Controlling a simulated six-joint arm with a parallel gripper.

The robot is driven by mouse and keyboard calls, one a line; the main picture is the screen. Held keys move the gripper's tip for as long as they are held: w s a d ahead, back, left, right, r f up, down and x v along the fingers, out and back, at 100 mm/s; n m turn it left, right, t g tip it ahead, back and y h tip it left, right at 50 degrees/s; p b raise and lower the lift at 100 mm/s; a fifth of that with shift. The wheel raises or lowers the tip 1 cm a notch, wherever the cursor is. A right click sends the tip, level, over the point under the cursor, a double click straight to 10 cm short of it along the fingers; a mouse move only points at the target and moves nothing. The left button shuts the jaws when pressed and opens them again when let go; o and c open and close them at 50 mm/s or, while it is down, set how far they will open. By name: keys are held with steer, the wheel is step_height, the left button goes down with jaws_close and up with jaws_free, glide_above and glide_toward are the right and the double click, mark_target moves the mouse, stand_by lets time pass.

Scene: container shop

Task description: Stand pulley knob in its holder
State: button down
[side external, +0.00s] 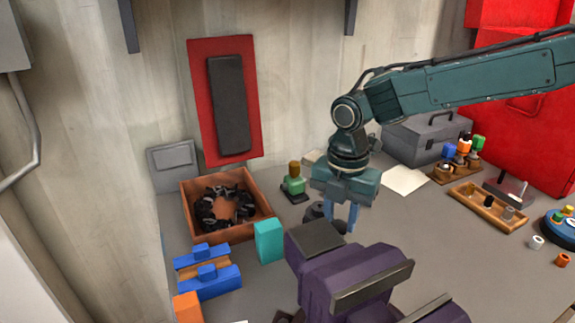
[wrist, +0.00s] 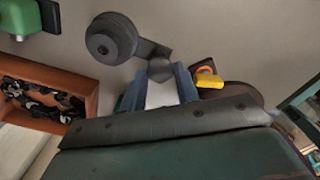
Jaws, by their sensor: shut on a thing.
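A dark grey part that looks like the pulley knob (wrist: 112,38) has a round, grooved disc joined by a flat bar to a rounded end. That rounded end sits between the blue fingers of my gripper (wrist: 165,80), which are shut on it. In the side external view my gripper (side external: 341,216) points down just behind the purple vise, and the dark disc (side external: 316,211) shows left of its fingers. I cannot tell whether the part touches the bench. I cannot tell which thing is the holder; a wooden rack with coloured pegs (side external: 458,173) stands at the right.
The purple vise (side external: 350,280) stands close in front of my gripper. A green block (side external: 293,184) on a dark base, a wooden box of black parts (side external: 187,208) and a teal block (side external: 269,241) are to the left.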

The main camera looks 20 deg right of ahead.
steer(key=shift+f, duration=0.1)
stand_by(0.3)
steer(key=c, duration=1)
jaws_free()
steer(key=shift+o, duration=0.2)
steer(key=shift+r, duration=3.55)
